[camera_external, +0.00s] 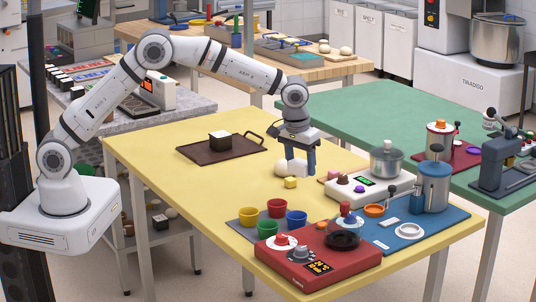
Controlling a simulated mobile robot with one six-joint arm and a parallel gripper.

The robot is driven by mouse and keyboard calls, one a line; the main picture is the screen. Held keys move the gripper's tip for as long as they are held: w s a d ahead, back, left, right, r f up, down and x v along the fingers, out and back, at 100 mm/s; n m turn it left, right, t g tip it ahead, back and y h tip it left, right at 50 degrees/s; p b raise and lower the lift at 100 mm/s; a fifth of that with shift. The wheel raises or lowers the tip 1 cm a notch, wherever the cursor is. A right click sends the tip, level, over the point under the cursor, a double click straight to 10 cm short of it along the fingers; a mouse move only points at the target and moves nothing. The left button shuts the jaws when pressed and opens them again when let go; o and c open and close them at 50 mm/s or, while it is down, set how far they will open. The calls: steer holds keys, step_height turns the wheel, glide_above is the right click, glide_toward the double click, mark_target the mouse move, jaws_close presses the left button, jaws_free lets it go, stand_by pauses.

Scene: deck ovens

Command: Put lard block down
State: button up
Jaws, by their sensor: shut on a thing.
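My gripper (299,169) points down over the middle of the yellow table (190,185). It is shut on a white lump, which I take to be the lard block (284,168).
A dark tray (187,151) holding a white block with a dark top stands at the back left. Coloured cups (277,208) on a grey mat, a red hotplate unit (315,262) and a white scale (345,190) stand to the front and right. The table's left part is clear.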

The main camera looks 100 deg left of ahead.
steer(key=s+d+r+m+b, duration=0.1)
steer(key=s+r+b, duration=0.1)
steer(key=s, duration=0.4)
steer(key=m+b, duration=0.2)
glide_above(233, 203)
steer(key=f, duration=0.5)
steer(key=shift+s+d+f, duration=0.2)
steer(key=shift+s+f, duration=0.05)
steer(key=shift+f, duration=2.6)
steer(key=o, duration=1)
